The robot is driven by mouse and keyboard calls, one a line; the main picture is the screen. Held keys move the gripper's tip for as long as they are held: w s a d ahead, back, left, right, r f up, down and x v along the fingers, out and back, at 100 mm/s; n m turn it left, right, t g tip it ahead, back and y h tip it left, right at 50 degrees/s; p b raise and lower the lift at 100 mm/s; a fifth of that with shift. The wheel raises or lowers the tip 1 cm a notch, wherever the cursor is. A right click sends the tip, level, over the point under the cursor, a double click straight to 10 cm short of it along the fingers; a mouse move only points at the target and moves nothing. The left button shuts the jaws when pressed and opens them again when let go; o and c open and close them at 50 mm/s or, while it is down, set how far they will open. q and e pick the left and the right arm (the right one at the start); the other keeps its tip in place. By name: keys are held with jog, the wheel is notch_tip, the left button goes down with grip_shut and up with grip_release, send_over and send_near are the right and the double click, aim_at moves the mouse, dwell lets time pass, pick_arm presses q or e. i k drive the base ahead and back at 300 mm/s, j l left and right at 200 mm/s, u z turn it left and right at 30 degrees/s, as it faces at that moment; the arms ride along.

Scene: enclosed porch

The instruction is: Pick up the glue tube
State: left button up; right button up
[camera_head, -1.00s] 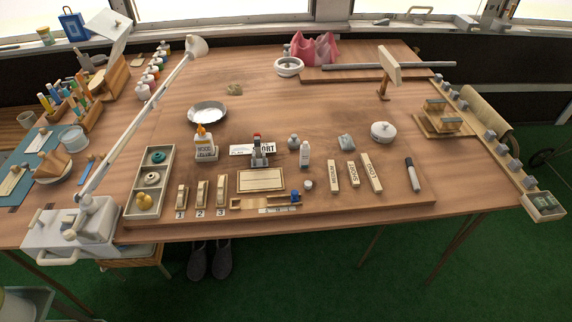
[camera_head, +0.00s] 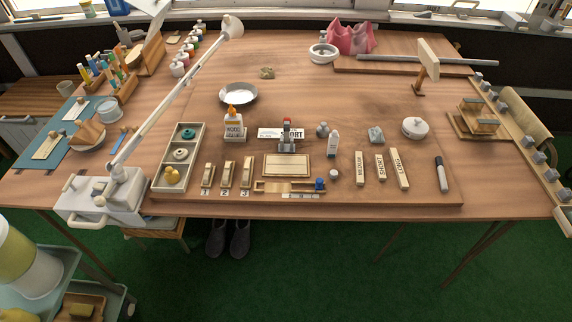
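A white bottle with an orange tip, labelled "WOOD" with smaller blurred lettering, is the wood glue (camera_head: 234,129); it stands upright on the wooden work board (camera_head: 420,192), left of the middle. Neither of my grippers shows in the head view.
A white jointed lamp (camera_head: 178,97) rises from the table's left front corner and slants across the left side. Wooden label blocks (camera_head: 380,166), a black marker (camera_head: 441,174) and a sorting tray (camera_head: 160,183) surround the board's middle. The table's middle back is fairly clear.

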aim_at(334, 138)
jog(key=i+l+u, duration=0.1)
jog(key=l+u, duration=0.2)
jog(key=l, duration=0.5)
jog(key=l+u, duration=0.3)
jog(key=l, duration=0.55)
